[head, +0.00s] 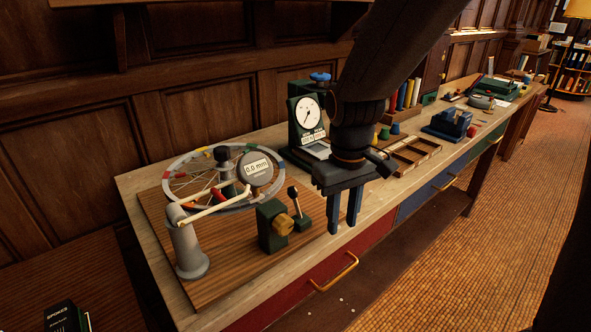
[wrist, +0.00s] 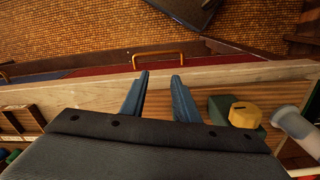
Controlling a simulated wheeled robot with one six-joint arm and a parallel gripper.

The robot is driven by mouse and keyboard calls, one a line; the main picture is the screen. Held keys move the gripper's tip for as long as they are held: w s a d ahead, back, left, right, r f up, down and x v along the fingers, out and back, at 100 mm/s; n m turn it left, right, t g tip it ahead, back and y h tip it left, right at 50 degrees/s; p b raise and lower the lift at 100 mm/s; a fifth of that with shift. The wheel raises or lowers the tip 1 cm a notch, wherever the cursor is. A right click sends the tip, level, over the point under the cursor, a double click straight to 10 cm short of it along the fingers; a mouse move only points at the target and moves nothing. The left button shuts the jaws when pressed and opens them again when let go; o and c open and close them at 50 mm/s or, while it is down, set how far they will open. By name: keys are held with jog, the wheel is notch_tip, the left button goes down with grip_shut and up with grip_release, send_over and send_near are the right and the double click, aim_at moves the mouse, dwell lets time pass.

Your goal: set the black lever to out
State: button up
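A small lever with a dark knob (head: 292,191) stands on a green base (head: 302,223) on the brown board, beside a green block with a yellow knob (head: 282,224). The lever leans slightly left at its top in the head view; no "out" marking can be read. My gripper (head: 343,220) hangs to the right of the lever, near the bench's front edge, pointing down. Its two blue fingers are apart with nothing between them. In the wrist view the open fingers (wrist: 160,80) lie over the bench edge; the lever cannot be made out there.
The brown board (head: 222,275) also bears a wheel (head: 183,205), a round gauge reading 0.0 mm (head: 256,167) and a grey post (head: 187,250). A dial instrument (head: 306,112) stands behind my arm. A wooden tray (head: 412,154) is to the right. Drawer handles (head: 336,273) protrude in front.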

aim_at(293, 188)
jog(key=w+a+r+n+p, duration=0.1)
jog(key=w+a+r+n, duration=0.1)
jog(key=a+r, duration=0.1)
jog(key=w+a+r+n+p, duration=0.1)
jog(key=w+a+r+p, duration=0.1)
jog(key=a+r, duration=0.1)
jog(key=w+a+r+n+p, duration=0.2)
jog(key=w+a+r, duration=0.1)
jog(key=a+r, duration=0.1)
jog(key=shift+r+n, duration=0.3)
jog(key=shift+r, duration=0.05)
jog(key=shift+w+a+f, duration=0.1)
jog(key=shift+w+a, duration=0.05)
jog(key=f, duration=0.2)
jog(key=f+p, duration=0.1)
jog(key=f, duration=0.2)
jog(key=f+p, duration=0.1)
jog(key=f, duration=0.1)
jog(key=shift+w+d+f, duration=0.2)
jog(key=shift+w+d, duration=0.05)
jog(key=shift+w, duration=0.05)
jog(key=shift+c, duration=0.3)
grip_shut()
